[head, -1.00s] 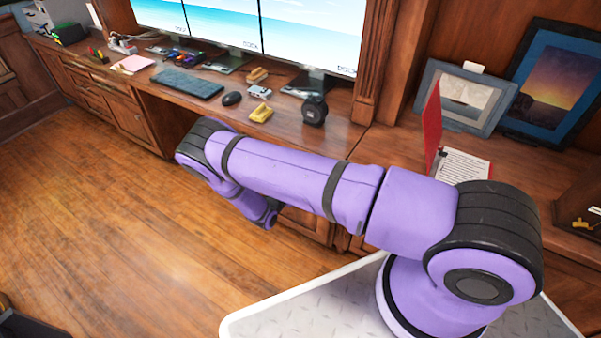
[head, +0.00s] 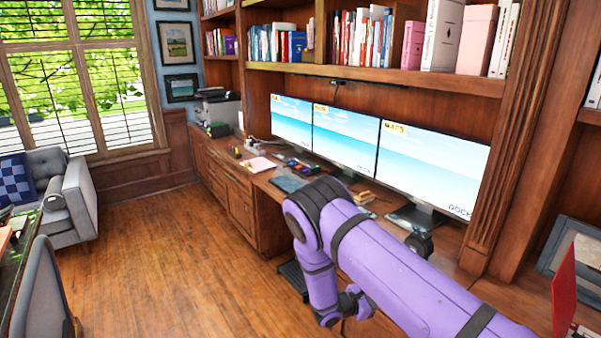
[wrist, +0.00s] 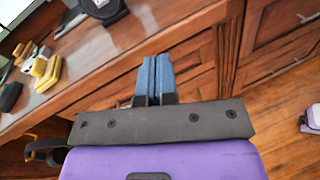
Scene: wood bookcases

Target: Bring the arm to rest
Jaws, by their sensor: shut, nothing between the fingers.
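My purple arm crosses the lower right of the head view, bent at a dark elbow in front of the desk. My gripper (wrist: 154,78) shows in the wrist view with its two blue fingers together and nothing between them. It is in front of the wooden desk (wrist: 115,62), beside its drawer fronts and below the desktop edge; I cannot tell how far off it is. In the head view the fingers cannot be made out.
Three monitors (head: 345,140) stand on the desk under bookshelves. A red folder (head: 564,292) stands at the right. A grey armchair (head: 75,190) is at the left. The wooden floor (head: 150,270) between is clear. A yellow object (wrist: 45,74) lies on the desktop near my gripper.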

